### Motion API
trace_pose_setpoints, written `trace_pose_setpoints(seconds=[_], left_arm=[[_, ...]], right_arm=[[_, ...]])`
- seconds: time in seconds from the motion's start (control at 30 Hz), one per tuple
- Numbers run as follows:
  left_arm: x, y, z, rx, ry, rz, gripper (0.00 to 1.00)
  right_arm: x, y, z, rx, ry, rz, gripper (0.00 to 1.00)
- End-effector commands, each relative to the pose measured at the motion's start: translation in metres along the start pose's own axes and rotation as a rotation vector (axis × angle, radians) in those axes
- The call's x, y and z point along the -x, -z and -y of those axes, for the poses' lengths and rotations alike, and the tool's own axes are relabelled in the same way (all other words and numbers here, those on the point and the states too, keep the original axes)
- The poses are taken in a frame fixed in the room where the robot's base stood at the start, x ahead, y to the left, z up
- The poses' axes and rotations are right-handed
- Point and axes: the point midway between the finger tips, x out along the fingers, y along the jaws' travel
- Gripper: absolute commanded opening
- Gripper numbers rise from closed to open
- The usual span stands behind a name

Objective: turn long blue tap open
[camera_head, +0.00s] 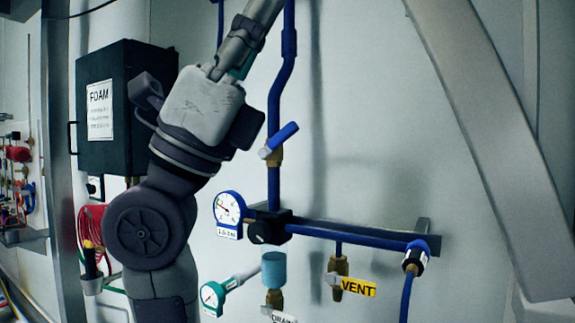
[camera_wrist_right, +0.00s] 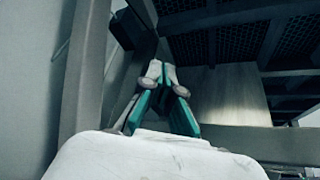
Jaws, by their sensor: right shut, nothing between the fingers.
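The long blue tap (camera_head: 281,138) has a blue lever on a brass valve body, set in a vertical blue pipe (camera_head: 274,185) in the head view. Its lever slants up to the right, at an angle to the pipe. My right gripper (camera_wrist_right: 166,72) is shut and empty in the right wrist view, with its teal-sided fingers together. In the head view one arm, seemingly my right, points upward left of the tap. The gripper is apart from the tap, and its tips run toward the top edge. The tap is not in the wrist view. My left gripper is not in view.
A round gauge (camera_head: 229,208) and a horizontal blue pipe (camera_head: 345,236) are below the tap. A black FOAM box (camera_head: 105,105) is left, behind the arm. A grey diagonal beam (camera_head: 490,140) stands right. The wall right of the tap is clear.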

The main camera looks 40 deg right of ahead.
Motion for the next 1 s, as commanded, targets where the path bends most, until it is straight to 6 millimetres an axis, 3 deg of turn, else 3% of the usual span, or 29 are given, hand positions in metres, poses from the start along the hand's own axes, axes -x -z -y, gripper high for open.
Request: trace_pose_setpoints(seconds=[0.03,0.1,0.2,0.33,0.5,0.67,1.0], left_arm=[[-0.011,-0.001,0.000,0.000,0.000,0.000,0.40],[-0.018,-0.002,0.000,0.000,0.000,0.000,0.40],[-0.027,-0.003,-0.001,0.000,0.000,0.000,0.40],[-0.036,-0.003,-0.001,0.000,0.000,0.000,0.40],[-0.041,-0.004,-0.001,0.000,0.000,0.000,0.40],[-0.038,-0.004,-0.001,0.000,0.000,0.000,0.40],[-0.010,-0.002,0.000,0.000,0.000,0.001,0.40]], right_arm=[[0.009,0.029,-0.014,-0.039,-0.072,-0.105,0.00],[0.022,0.060,-0.041,-0.084,-0.210,-0.237,0.00],[0.051,0.090,-0.086,-0.128,-0.448,-0.377,0.00],[0.097,0.103,-0.133,-0.149,-0.756,-0.455,0.00],[0.139,0.099,-0.163,-0.150,-1.014,-0.456,0.00],[0.146,0.098,-0.173,-0.145,-1.079,-0.448,0.00],[0.118,0.114,-0.227,-0.141,-1.076,-0.450,0.00]])
